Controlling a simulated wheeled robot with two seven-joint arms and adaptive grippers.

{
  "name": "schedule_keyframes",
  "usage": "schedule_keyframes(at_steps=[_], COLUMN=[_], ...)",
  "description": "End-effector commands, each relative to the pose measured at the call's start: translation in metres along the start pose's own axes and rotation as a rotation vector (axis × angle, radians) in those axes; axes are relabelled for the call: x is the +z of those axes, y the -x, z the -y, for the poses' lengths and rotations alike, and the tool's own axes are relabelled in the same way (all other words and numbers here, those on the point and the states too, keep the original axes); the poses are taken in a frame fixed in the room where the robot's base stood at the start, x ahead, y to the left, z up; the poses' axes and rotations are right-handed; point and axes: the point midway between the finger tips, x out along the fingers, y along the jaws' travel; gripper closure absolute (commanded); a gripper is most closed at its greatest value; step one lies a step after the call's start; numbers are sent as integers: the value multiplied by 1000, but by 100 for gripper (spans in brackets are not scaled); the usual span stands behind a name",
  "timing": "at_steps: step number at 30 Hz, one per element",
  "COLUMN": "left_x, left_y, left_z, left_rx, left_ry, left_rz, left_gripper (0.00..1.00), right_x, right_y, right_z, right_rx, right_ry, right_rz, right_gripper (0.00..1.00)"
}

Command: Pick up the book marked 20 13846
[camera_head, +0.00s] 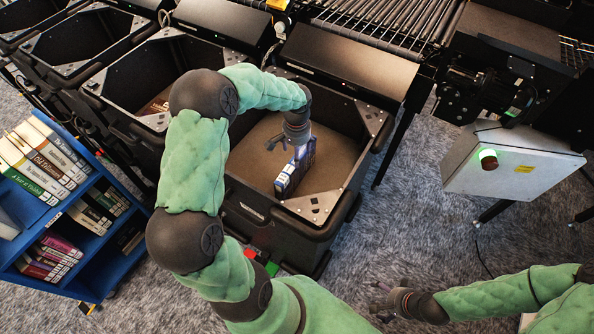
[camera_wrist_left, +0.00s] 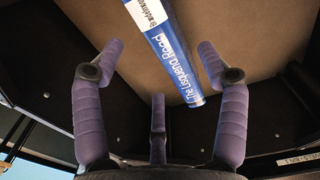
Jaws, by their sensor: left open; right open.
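A blue-spined book (camera_head: 297,167) stands in the black bin (camera_head: 345,185) in the middle of the head view, near its front wall. In the left wrist view the book (camera_wrist_left: 176,52) shows a blue spine with a white title and a white label at its upper end. The number 20 13846 cannot be read. My left gripper (camera_wrist_left: 157,55) is open, its purple fingers spread to either side of the spine, with a gap to it. My right gripper (camera_head: 379,299) is open and empty over the carpet at the lower right.
Other black bins (camera_head: 110,88) stand in a row to the left. A blue shelf (camera_head: 88,240) with several books is at the left. A roller conveyor (camera_head: 385,25) runs behind. A grey control box (camera_head: 510,165) stands at the right. Carpet lies open in front of it.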

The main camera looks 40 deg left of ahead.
Motion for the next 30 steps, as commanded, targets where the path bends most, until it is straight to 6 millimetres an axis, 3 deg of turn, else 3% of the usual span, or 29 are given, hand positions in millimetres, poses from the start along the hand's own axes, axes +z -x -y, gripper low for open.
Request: schedule_keyframes(at_steps=[7, 15, 24, 30], left_x=[-3, -8, -8, -8], left_y=[-17, -54, -58, -58], left_z=[0, -1, -1, -1], left_rx=[-1, 0, 0, 0], left_ry=[0, 1, 1, 0], left_rz=[0, 1, -2, -2], left_gripper=[26, 26, 26, 83], right_x=[0, -1, -1, -1], right_y=[-5, -15, -15, -15], right_z=[-2, -5, -6, -6], right_rx=[0, 0, 0, 0], right_ry=[0, 0, 0, 0], right_rz=[-1, -1, -1, -1], right_gripper=[6, 6, 6, 6])
